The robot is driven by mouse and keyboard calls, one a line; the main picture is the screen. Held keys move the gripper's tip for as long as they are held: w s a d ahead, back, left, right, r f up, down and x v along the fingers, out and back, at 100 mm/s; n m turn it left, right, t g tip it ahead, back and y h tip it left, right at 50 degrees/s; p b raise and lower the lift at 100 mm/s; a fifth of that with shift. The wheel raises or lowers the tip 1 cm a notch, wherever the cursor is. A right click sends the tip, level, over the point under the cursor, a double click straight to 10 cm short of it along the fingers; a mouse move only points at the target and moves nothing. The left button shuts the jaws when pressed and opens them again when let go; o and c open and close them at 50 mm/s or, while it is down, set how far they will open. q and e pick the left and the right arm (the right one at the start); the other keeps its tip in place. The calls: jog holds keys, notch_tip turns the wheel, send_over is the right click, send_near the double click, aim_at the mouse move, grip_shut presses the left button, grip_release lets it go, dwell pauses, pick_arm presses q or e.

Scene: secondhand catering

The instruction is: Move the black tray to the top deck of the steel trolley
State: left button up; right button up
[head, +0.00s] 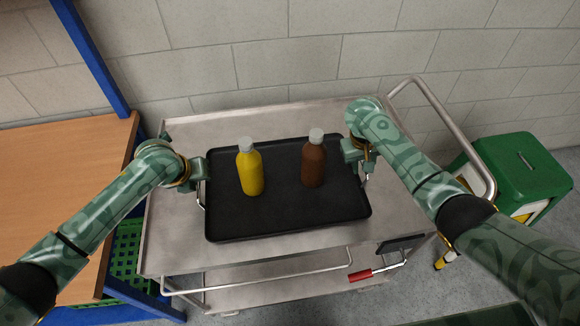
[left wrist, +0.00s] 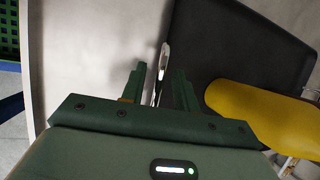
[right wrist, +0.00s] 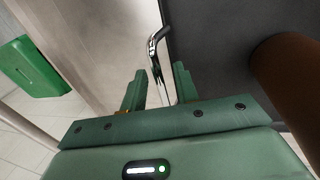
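The black tray (head: 290,221) lies on the top deck of the steel trolley (head: 172,245), turned slightly against its edges. A yellow bottle (head: 251,174) and a brown bottle (head: 313,165), both with grey caps, stand upright on it. My left gripper (left wrist: 158,88) is at the tray's left side, its fingers apart on either side of the metal handle (left wrist: 163,62). My right gripper (right wrist: 158,88) is at the right side, fingers also apart with the other handle (right wrist: 155,58) between them. Neither pair of fingers is visibly closed on its handle.
A wooden table (head: 60,185) with a blue frame stands left of the trolley, a green crate (head: 126,255) below it. A green bin (head: 520,170) stands at the right. The trolley's push bar (head: 450,125) rises near my right arm. A block wall closes the back.

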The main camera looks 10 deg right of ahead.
jog(key=shift+r, duration=0.1)
jog(key=shift+a+r, duration=0.15)
jog(key=shift+r, duration=0.2)
pick_arm(q)
jog(key=v, duration=1.2)
pick_arm(e)
notch_tip(320, 180, up, 11)
jog(key=a, duration=0.2)
jog(key=shift+s+f, duration=0.15)
